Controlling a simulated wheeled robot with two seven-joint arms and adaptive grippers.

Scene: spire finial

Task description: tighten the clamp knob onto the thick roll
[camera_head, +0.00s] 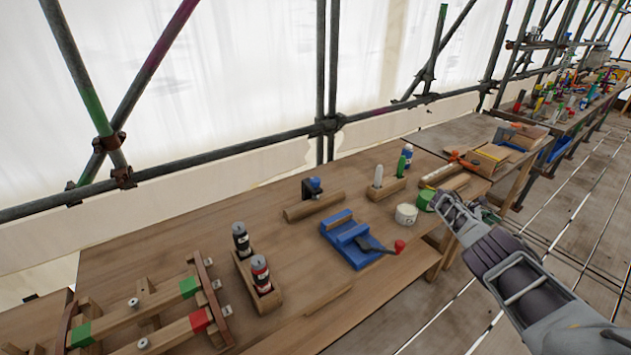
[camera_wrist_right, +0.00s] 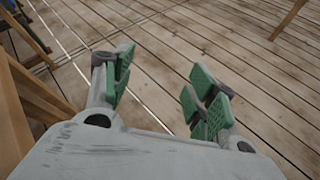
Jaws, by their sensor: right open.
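An orange clamp-like piece (camera_head: 460,159) lies at the right end of the workbench, next to a pale roll (camera_head: 438,174). A small black fitting with a blue round knob (camera_head: 315,185) stands by a wooden strip at the middle back. I cannot tell for sure which is the clamp knob, or whether either is tight. My right gripper (camera_head: 457,207) is over the bench's right edge, near the white pot. In the right wrist view its green-padded fingers (camera_wrist_right: 160,78) are apart, with only floor between them. My left gripper is not in view.
A blue block (camera_head: 347,236) with a red-tipped black lever, a white pot (camera_head: 406,214) and two dark bottles in a wooden holder (camera_head: 268,299) stand on the bench (camera_head: 225,219). A wooden frame (camera_head: 160,315) is front left. Scaffold poles run behind.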

